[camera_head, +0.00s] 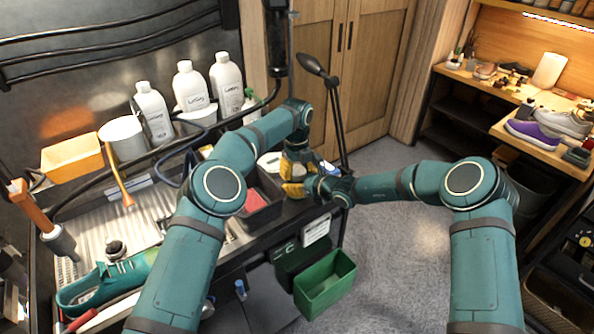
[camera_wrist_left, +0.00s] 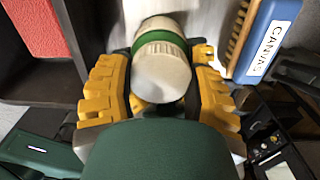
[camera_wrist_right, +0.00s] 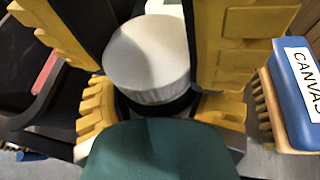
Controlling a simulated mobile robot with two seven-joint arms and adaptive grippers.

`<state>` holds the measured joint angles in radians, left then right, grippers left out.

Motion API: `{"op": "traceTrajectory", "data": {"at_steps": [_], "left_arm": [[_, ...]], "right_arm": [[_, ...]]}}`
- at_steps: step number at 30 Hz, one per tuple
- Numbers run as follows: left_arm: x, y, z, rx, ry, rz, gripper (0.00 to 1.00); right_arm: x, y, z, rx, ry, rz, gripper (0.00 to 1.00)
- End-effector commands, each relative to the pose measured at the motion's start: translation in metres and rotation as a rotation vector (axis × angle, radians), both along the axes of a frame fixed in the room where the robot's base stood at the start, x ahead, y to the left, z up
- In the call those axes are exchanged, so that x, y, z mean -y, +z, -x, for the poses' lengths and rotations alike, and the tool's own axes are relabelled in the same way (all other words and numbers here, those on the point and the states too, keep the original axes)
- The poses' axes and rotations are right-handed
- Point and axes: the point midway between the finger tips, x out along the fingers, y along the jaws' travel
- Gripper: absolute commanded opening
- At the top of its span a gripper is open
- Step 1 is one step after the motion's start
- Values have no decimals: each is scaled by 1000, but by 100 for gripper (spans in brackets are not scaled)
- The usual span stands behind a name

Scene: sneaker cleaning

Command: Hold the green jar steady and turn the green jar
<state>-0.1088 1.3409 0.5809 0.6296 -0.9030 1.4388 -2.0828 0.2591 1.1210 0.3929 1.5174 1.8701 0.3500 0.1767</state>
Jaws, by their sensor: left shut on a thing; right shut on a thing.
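The green jar (camera_wrist_left: 161,42) shows in the left wrist view as a pale round body and cap with a green band. It lies between the yellow fingers of my left gripper (camera_wrist_left: 158,92), which is shut on it. In the right wrist view the jar's white round end (camera_wrist_right: 147,55) is between yellow fingers, and my right gripper (camera_wrist_right: 158,108) is shut on it. In the head view my left gripper (camera_head: 297,165) and right gripper (camera_head: 303,188) meet at the workbench's right end. There the fingers hide most of the jar.
A blue brush (camera_wrist_left: 268,40) marked "CANVAS" is close beside the grippers. A black tray with a red block (camera_head: 255,200) is to their left in the head view. A lamp (camera_head: 333,85) stands behind. A green bin (camera_head: 325,284) is below. Open floor lies to the right.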

Motion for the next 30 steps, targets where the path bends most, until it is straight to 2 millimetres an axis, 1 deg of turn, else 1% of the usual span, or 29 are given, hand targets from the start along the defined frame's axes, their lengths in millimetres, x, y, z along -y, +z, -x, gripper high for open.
{"op": "traceTrajectory", "data": {"at_steps": [4,5,6,7,16,19,23,27,29,30], "left_arm": [[0,0,0,1,-1,1,11],[0,0,0,1,-2,1,60],[0,0,0,1,-2,1,74],[0,0,0,1,-2,1,83],[0,0,0,0,-3,0,83],[0,4,0,1,-3,0,83],[0,17,0,1,-2,0,83],[0,35,-1,2,-3,0,83],[0,41,-1,2,-2,0,83],[0,44,-1,2,-2,0,85]], "right_arm": [[-1,1,0,0,1,-1,0],[-1,1,0,0,1,-1,0],[-1,1,0,0,1,-1,0],[-1,1,0,0,1,-1,0],[0,1,0,0,1,-1,0],[0,1,0,1,0,-1,0],[0,1,0,1,0,-1,0],[0,1,0,1,0,-1,0],[0,1,0,1,0,-1,0],[0,1,0,1,0,-1,0]]}}
